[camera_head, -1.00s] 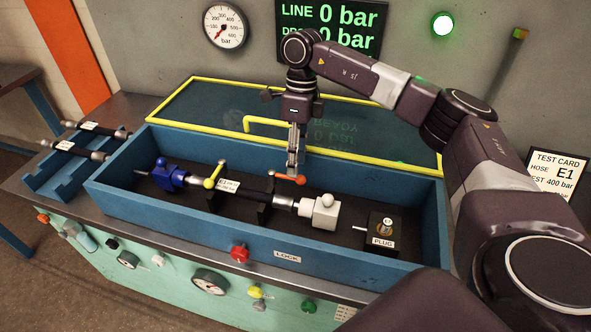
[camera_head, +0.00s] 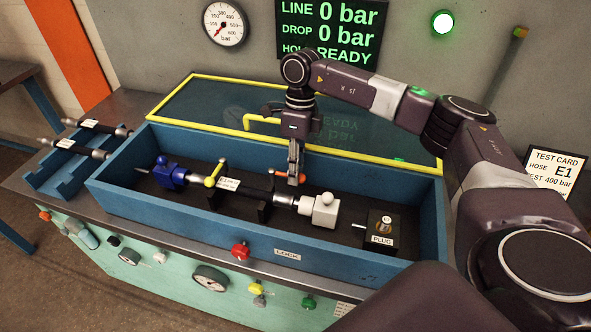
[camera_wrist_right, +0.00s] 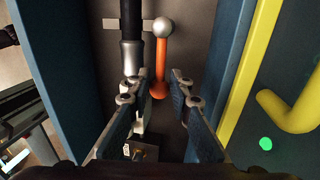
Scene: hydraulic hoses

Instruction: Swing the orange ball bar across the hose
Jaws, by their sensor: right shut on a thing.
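The orange ball bar (camera_wrist_right: 161,64) lies beside the hose (camera_wrist_right: 131,18), about parallel to it, in the right wrist view. Its silver ball (camera_wrist_right: 163,28) is at the far end and an orange knob (camera_wrist_right: 159,90) at the near end. In the head view the orange knob (camera_head: 302,179) shows beside my right gripper (camera_head: 293,178), which reaches down into the blue trough on the hose's far side. In the wrist view the right gripper (camera_wrist_right: 157,84) has its fingertips on either side of the bar near the knob. The hose (camera_head: 258,192) lies in a black cradle. My left gripper is out of view.
A yellow ball bar (camera_head: 213,177) crosses the hose's left part. A blue valve (camera_head: 171,174), white block (camera_head: 322,211) and plug box (camera_head: 380,229) share the trough (camera_head: 130,196). The yellow-framed lid (camera_head: 195,108) stands open behind. Spare hoses (camera_head: 80,148) lie on the left rack.

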